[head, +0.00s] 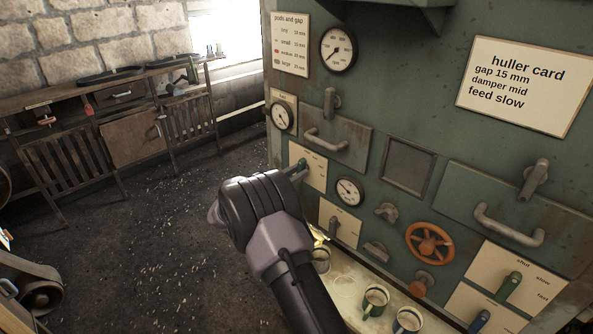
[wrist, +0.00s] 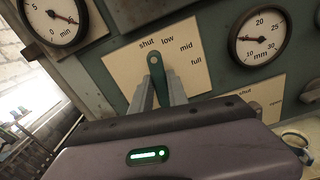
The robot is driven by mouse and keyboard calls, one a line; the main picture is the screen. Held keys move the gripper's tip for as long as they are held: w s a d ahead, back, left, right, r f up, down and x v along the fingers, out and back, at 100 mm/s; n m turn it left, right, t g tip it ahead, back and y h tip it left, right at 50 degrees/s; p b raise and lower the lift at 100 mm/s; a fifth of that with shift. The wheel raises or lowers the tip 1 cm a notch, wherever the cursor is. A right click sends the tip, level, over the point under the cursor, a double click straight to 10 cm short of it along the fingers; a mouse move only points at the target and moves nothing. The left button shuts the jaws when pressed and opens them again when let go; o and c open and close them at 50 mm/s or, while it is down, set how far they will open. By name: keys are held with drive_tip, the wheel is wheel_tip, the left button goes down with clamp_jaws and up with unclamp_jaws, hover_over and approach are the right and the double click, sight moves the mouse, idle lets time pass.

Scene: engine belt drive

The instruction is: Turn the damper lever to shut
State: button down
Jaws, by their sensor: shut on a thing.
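The damper lever (wrist: 155,66) is a dark green handle on a cream plate (wrist: 121,73) marked shut, low, mid and full in the wrist view. Its rounded upper end lies just below the words shut and low, closest to shut. My gripper (wrist: 161,90) is shut on the lever, with one grey finger on each side of it. The lower part of the lever is hidden between the fingers and behind the gripper body.
A gauge in mm (wrist: 260,37) is right of the plate, and one in min (wrist: 55,18) is upper left. An orange handwheel (head: 430,243), feed lever (head: 508,287) and mugs (head: 375,299) are to the right. The huller card (head: 523,87) reads damper mid. Open floor lies left.

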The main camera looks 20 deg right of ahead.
drive_tip(key=shift+n, duration=0.8)
drive_tip(key=shift+p, duration=0.3)
drive_tip(key=c, duration=1.3)
unclamp_jaws()
drive_tip(key=p+v, duration=0.1)
drive_tip(key=v, duration=1.6)
drive_tip(key=shift+s+a, duration=0.1)
drive_tip(key=shift+a, duration=0.1)
